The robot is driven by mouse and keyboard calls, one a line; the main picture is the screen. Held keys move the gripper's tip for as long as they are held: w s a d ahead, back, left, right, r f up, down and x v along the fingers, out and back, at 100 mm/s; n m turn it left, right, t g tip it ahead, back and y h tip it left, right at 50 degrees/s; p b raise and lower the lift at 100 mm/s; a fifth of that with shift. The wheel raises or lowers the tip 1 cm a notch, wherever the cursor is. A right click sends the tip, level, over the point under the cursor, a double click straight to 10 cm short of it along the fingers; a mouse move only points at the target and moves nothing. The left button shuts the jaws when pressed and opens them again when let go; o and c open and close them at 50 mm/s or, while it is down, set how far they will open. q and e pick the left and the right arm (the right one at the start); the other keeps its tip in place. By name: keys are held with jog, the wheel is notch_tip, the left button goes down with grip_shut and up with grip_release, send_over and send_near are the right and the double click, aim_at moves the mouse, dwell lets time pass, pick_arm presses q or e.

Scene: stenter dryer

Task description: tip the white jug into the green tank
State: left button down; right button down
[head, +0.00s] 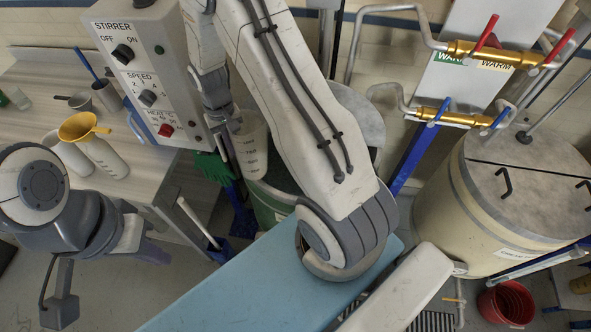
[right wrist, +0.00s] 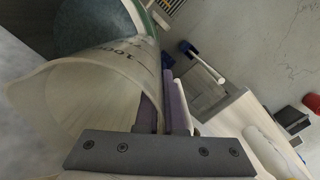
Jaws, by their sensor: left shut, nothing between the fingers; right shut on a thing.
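The white jug (head: 252,147), translucent with dark markings, is in my right gripper (head: 226,115). In the head view it looks roughly upright, above the near left part of the green tank (head: 265,207). My right arm hides much of the tank. In the right wrist view the jug (right wrist: 95,88) shows its open mouth, and the right gripper's purple fingers (right wrist: 166,100) are shut at its side. The tank's rim and teal inside (right wrist: 88,25) show beyond it. My left gripper (head: 158,254) is shut and empty at the lower left, apart from the tank.
A stirrer control box (head: 146,75) stands close to the right gripper. The bench (head: 45,88) holds a yellow funnel (head: 82,127) and several vessels. Brass-valved pipes (head: 485,55) and a cream lidded tank (head: 470,215) are right. A blue surface (head: 255,290) lies in front.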

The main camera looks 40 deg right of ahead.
dwell(0.3)
jog(key=shift+r, duration=2.55)
